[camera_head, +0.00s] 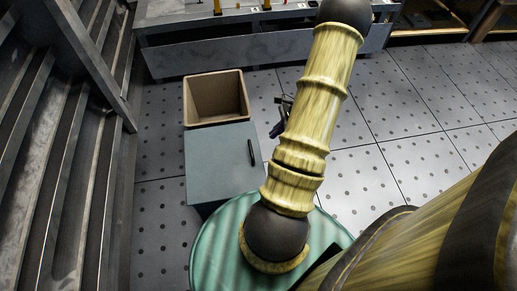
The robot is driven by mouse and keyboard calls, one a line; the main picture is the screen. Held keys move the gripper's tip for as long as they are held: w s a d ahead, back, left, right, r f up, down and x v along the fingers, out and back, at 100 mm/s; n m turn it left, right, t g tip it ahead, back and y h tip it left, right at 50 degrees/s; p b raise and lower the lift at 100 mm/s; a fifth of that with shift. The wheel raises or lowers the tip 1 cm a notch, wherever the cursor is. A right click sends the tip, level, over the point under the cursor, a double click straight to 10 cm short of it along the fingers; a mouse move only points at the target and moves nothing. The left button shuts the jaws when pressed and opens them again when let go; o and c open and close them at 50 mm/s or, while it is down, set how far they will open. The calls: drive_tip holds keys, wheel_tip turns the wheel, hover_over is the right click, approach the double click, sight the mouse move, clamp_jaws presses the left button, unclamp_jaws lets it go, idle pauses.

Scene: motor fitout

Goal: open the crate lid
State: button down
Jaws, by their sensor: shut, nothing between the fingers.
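The crate (187,103) is a tan, open-topped box on the floor left of centre, and its inside looks empty. A flat grey-blue lid panel (215,165) lies at its near side, with a dark bar handle (250,152) near the panel's right edge. The crate's opening is uncovered. I cannot tell how the panel is joined to the crate. My gripper (277,130) shows only in part beside my yellow arm, right of the crate and apart from the handle. It is shut with nothing held. The rest is hidden behind the arm.
Metal shelving or steps (60,150) stand along the left side. A grey bench (240,48) with small items on top runs across the back. A round green ribbed surface (215,250) is in front. Dotted floor (400,120) is clear to the right.

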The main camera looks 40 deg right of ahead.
sight(258, 152)
drive_tip(key=b+x, duration=0.4)
drive_tip(key=x, duration=0.5)
drive_tip(key=shift+d, duration=0.1)
drive_tip(key=shift+w+a+f+b, duration=0.15)
drive_tip(key=shift+a+f+b, duration=0.2)
drive_tip(key=shift+f+b, duration=0.1)
drive_tip(key=shift+r, duration=0.2)
